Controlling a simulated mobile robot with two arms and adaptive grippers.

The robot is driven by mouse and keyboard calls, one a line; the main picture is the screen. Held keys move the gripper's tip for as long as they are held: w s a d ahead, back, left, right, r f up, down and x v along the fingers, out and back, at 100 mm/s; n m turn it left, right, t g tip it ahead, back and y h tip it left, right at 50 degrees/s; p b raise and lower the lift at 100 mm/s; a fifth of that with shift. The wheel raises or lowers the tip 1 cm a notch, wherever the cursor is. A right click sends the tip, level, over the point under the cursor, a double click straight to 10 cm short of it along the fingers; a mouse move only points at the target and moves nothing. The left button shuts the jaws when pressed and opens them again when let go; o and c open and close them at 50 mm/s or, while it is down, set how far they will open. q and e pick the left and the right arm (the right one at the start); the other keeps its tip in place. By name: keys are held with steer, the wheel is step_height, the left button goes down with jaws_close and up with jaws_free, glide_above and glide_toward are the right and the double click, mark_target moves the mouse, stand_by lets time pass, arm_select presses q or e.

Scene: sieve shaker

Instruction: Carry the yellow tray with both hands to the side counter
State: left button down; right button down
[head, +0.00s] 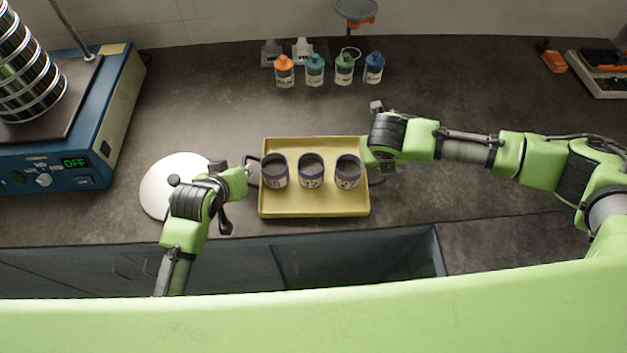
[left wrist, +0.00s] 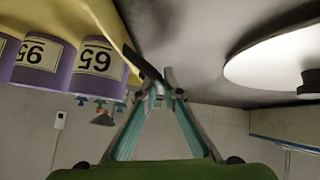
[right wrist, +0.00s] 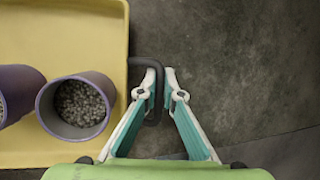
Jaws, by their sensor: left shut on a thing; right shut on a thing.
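The yellow tray (head: 315,205) sits on or just above the dark counter in the head view; I cannot tell which. Three purple-rimmed cups stand in a row in it: a left cup (head: 275,171), a middle cup (head: 311,171) and a right cup (head: 347,171). My left gripper (head: 248,176) is shut on the tray's left handle, a dark bar that also shows in the left wrist view (left wrist: 146,66). My right gripper (right wrist: 160,88) is shut on the tray's right handle (right wrist: 155,113). In the right wrist view one cup (right wrist: 76,106) holds grey grains.
A white round lid-like disc (head: 160,190) lies left of the tray. A blue sieve shaker (head: 75,130) reading OFF stands at the left. Several bottles (head: 315,70) and a scale-like stand (head: 355,12) are at the back.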

arm_select(q)
steer(key=shift+a+f, duration=0.1)
steer(key=shift+f, duration=0.25)
arm_select(e)
steer(key=shift+d+f, duration=0.1)
steer(key=shift+f, duration=0.3)
arm_select(q)
steer(key=c, duration=2.2)
jaws_free()
steer(key=shift+r, duration=0.15)
arm_select(e)
steer(key=c, duration=2.2)
jaws_free()
steer(key=shift+r, duration=0.2)
steer(key=shift+r, duration=0.15)
arm_select(q)
steer(key=v, duration=1.2)
arm_select(e)
steer(key=v, duration=1.1)
steer(key=shift+s+a+r, duration=0.2)
steer(key=shift+a+r, duration=0.05)
steer(key=shift+r, duration=0.05)
